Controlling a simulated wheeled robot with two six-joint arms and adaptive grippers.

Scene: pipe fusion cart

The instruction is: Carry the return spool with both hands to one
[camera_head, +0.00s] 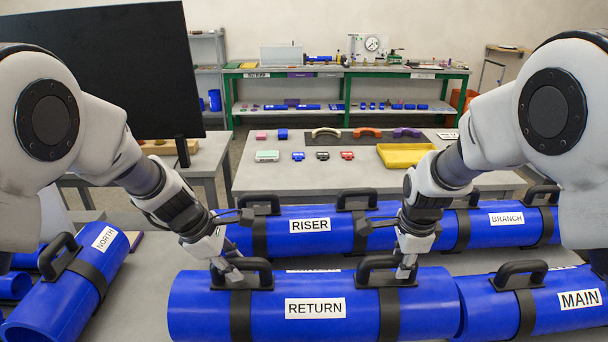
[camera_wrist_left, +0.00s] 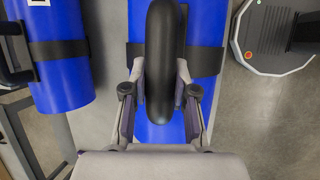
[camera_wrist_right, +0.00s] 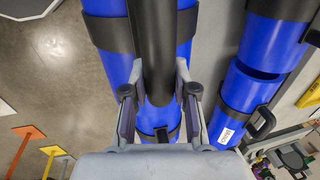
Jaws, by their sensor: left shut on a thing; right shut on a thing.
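The return spool (camera_head: 250,306) is a blue pipe with a white RETURN label, two black straps and two black handles, lying crosswise at the front centre. My left gripper (camera_head: 230,272) is shut on its left handle (camera_head: 258,269). My right gripper (camera_head: 404,268) is shut on its right handle (camera_head: 378,266). In the left wrist view the fingers flank the black handle (camera_wrist_left: 165,50); in the right wrist view they flank the other handle (camera_wrist_right: 153,45). The spool looks level. I cannot tell whether its underside touches the cart.
The main spool (camera_head: 490,307) is close to the return spool's right end. The riser spool (camera_head: 285,229) and branch spool (camera_head: 479,221) lie behind it. The north spool (camera_head: 85,291) lies at left. A table with a yellow tray (camera_head: 406,156) and a black monitor (camera_head: 110,60) stand beyond.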

